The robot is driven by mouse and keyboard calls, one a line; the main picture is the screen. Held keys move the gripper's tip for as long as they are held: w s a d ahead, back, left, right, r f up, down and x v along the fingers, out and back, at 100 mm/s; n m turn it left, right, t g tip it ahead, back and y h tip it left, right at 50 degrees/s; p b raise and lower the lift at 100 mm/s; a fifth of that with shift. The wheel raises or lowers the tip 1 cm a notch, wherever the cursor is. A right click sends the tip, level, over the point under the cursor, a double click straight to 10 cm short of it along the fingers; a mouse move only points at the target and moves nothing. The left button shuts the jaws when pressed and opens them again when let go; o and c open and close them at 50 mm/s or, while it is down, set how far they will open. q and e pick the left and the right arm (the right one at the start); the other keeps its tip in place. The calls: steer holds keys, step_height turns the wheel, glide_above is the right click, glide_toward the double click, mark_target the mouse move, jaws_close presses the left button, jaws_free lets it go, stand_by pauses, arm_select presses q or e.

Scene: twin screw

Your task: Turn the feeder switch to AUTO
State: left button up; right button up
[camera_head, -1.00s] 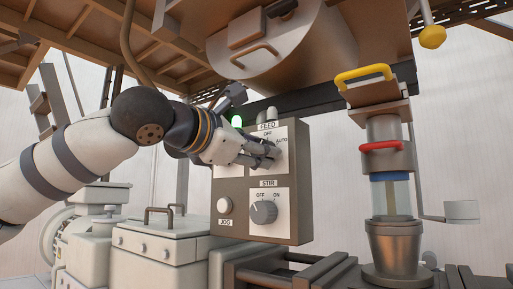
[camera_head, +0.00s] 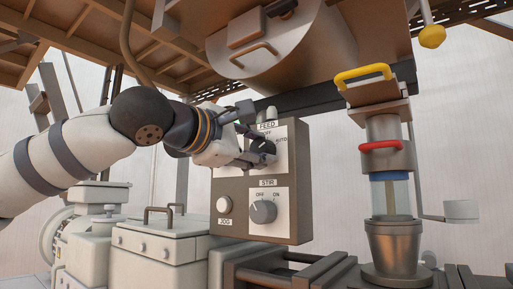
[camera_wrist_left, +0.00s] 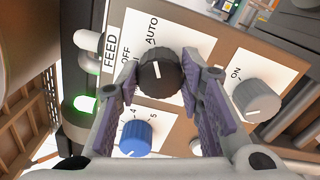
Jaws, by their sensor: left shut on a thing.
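The feeder switch is a black round knob under the FEED label, with OFF and AUTO marked beside it. In the left wrist view the knob (camera_wrist_left: 160,75) sits between the two finger pads of my left gripper (camera_wrist_left: 160,82), which is shut on it. In the head view my left gripper (camera_head: 262,156) reaches in from the left and covers part of the switch. My right gripper is not in view.
The grey STIR knob (camera_head: 263,211) and the white JOG button (camera_head: 224,205) are lower on the same control box (camera_head: 290,205). A blue knob (camera_wrist_left: 137,138) and a lit green lamp (camera_wrist_left: 85,103) lie close to the fingers. A hopper drum (camera_head: 270,65) hangs above.

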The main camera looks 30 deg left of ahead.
arm_select(q)
steer(key=o, duration=1.2)
steer(key=shift+c, duration=0.2)
steer(key=s+a, duration=0.1)
steer(key=s, duration=1.1)
